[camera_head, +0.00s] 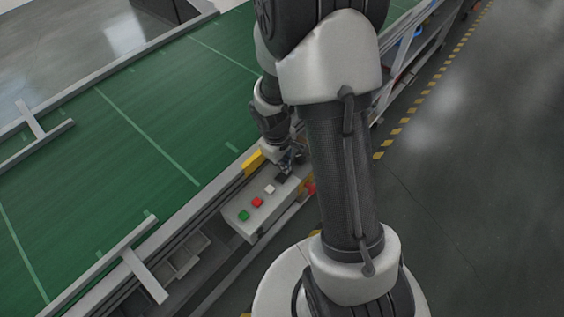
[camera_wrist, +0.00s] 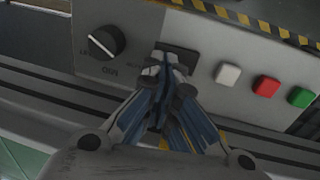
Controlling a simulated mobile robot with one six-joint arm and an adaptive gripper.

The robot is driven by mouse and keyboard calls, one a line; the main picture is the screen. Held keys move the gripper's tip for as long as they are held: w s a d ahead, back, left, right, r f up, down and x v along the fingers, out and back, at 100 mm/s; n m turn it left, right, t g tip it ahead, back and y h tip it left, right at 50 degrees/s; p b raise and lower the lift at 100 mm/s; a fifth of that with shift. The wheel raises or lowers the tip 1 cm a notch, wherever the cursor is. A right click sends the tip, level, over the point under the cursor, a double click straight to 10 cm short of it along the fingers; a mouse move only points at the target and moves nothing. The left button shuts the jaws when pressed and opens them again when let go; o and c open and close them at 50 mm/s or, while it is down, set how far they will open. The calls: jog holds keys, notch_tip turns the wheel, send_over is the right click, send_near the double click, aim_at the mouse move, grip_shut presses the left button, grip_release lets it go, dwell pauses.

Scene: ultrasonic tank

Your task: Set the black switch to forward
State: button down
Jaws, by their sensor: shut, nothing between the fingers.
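A light grey control panel (camera_head: 240,217) is mounted along the conveyor's side; it fills the top of the wrist view (camera_wrist: 215,42). On it, the wrist view shows a black round knob (camera_wrist: 105,43) with a pale pointer line, and a dark rectangular switch plate (camera_wrist: 187,58) to its right. I cannot tell which way the plate is set, as my fingers cover part of it. My gripper (camera_wrist: 170,62) is shut and empty, its fingertips over this plate; whether they touch is unclear. In the head view my gripper (camera_head: 287,165) is at the panel's far end, by a dark patch.
A white button (camera_wrist: 228,74), a red button (camera_wrist: 266,86) and a green button (camera_wrist: 301,97) line up right of the plate. The green conveyor belt (camera_head: 120,130) lies beside the panel behind a metal rail. A yellow-black strip (camera_wrist: 240,18) runs above the panel.

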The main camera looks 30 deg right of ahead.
jog(key=shift+d+f+b, duration=0.25)
jog(key=shift+f+b, duration=0.1)
jog(key=shift+f, duration=0.2)
jog(key=shift+r, duration=0.2)
jog(key=shift+a, duration=0.15)
jog(key=shift+s+a+r, duration=0.1)
jog(key=shift+s+a, duration=0.2)
jog(key=shift+a, duration=0.4)
jog(key=shift+r, duration=0.1)
